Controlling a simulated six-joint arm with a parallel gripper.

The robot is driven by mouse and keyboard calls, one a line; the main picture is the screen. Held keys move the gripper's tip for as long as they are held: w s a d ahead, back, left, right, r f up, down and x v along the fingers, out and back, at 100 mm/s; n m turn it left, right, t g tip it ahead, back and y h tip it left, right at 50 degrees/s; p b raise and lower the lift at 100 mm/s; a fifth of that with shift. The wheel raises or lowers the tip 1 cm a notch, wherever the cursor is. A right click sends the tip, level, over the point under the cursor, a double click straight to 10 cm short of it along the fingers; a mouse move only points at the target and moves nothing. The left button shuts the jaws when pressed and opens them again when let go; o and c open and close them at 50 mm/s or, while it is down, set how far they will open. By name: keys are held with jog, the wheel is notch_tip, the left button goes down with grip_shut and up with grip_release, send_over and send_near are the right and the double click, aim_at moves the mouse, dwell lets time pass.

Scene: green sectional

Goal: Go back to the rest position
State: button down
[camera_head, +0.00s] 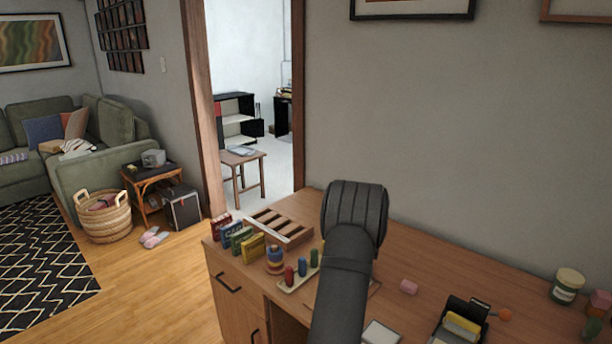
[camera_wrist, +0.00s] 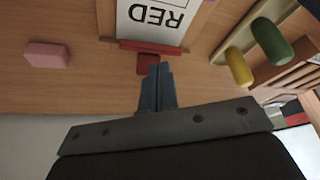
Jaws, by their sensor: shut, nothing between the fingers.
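My gripper (camera_wrist: 157,85) shows in the wrist view with its two fingers together and nothing between them. It is above the wooden desk (camera_wrist: 70,20). Its fingertips appear just below a small red piece (camera_wrist: 148,62) in the picture; I cannot tell the height gap. A white card reading "RED" (camera_wrist: 152,18) stands upside down in this view with a red strip (camera_wrist: 150,46) along its edge. In the head view my dark arm reaches over the desk (camera_head: 420,250) and hides the gripper.
In the head view, a slotted wooden tray (camera_head: 295,232), coloured boxes (camera_head: 252,247), a stacking toy (camera_head: 275,260) and a black card holder (camera_head: 445,325) surround my arm.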

notch_tip(320, 180, down, 3)
jog(key=shift+r, duration=0.2)
jog(key=shift+w+d+f, duration=0.2)
jog(key=shift+w+d, duration=0.15)
jog(key=shift+r, duration=0.1)
jog(key=shift+s+a+r, duration=0.3)
jog(key=shift+r, duration=0.1)
notch_tip(320, 180, up, 5)
notch_tip(320, 180, down, 5)
jog(key=shift+f, duration=0.1)
jog(key=shift+w+d+f, duration=0.5)
jog(key=shift+d+f, duration=0.05)
jog(key=shift+f, duration=0.05)
jog(key=shift+s+a+r, duration=0.3)
jog(key=shift+s+a, duration=0.25)
jog(key=shift+a, duration=0.05)
notch_tip(320, 180, up, 8)
jog(key=shift+r, duration=0.15)
